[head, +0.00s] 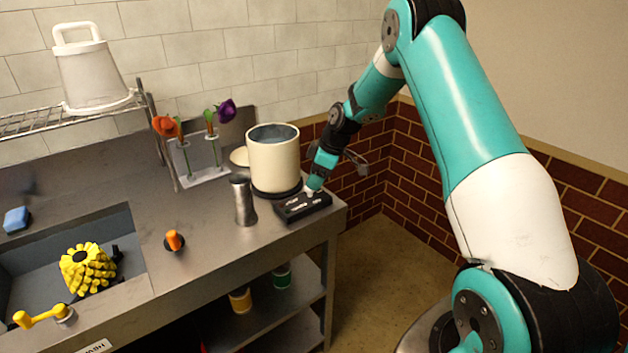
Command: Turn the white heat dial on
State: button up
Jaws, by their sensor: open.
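The black control box (292,212) sits near the right front of the steel counter. A small white piece (309,192) shows at its top back edge; it looks like the white heat dial, but it is too small to read its setting. My gripper (313,187) reaches down from the upper right to this spot, at or just above the white piece. Its fingers are tiny and partly hidden, and I cannot tell whether they touch the dial. A cream pot (273,160) stands on a round black base (277,193) just behind and left of the box.
A steel cylinder (243,202) stands left of the box. A flower rack (203,175) is behind, left of the pot. An orange knob (174,240) and a sink with a yellow spiky object (88,268) lie farther left. The counter (205,235) is clear between knob and cylinder.

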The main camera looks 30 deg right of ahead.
aim_at(310, 191)
jog(key=shift+x, duration=1.55)
jog(key=c, duration=0.9)
jog(key=shift+d, duration=0.1)
